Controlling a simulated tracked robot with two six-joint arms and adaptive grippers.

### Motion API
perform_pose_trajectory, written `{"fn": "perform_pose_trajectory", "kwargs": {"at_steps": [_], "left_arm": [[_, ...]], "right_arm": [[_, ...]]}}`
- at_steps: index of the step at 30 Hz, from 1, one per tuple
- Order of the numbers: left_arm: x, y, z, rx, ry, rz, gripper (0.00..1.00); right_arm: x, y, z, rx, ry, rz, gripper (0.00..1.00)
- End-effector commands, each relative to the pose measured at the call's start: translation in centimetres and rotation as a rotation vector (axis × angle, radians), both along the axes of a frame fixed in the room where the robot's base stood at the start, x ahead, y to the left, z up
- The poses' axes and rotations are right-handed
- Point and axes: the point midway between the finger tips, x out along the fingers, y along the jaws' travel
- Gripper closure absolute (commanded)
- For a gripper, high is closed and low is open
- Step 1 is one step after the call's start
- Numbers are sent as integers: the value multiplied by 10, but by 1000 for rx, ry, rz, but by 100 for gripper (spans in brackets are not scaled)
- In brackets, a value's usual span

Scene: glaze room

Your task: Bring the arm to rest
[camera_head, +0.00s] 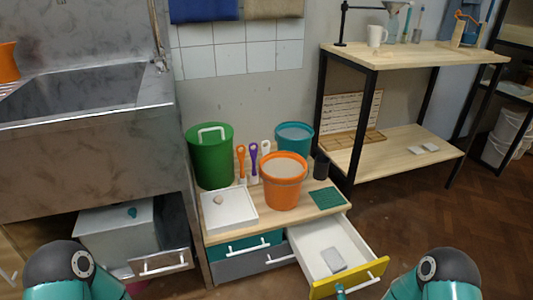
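Only rounded dark and teal joints of my two arms show, at the bottom left and bottom right corners. Neither gripper can be made out, so nothing held can be seen. Between the arms, a drawer with a yellow front (325,289) stands pulled out of the low wooden-topped cabinet (215,235). A small grey block (333,259) lies inside it. A small teal piece shows at the yellow front's lower edge; I cannot tell what it is.
On the cabinet stand a green lidded bin (210,163), an orange bucket (284,187), a teal bucket (294,138), a white tray (231,219) and a green mat (327,198). A metal sink unit (80,150) is left, a shelf table (420,54) right.

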Motion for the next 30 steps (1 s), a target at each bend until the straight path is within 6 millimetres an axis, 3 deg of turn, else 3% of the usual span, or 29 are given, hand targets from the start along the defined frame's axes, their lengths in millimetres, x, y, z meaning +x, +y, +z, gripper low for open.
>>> {"fn": "perform_pose_trajectory", "kwargs": {"at_steps": [6,12,16,17,19,26,30], "left_arm": [[0,0,0,0,0,0,60],[0,0,0,0,0,0,60],[0,0,0,0,0,0,60],[0,0,0,0,0,0,60],[0,0,25,0,1,0,60],[0,0,79,0,0,0,60],[0,0,123,0,0,0,60]], "right_arm": [[-88,57,-31,-128,433,485,63],[-177,88,-51,-179,687,894,63],[-220,99,-54,-210,775,1151,63],[-225,100,-54,-226,781,1202,63],[-223,100,-29,-241,770,1207,63],[-222,100,25,-239,770,1202,63],[-222,100,69,-239,770,1201,63]]}}
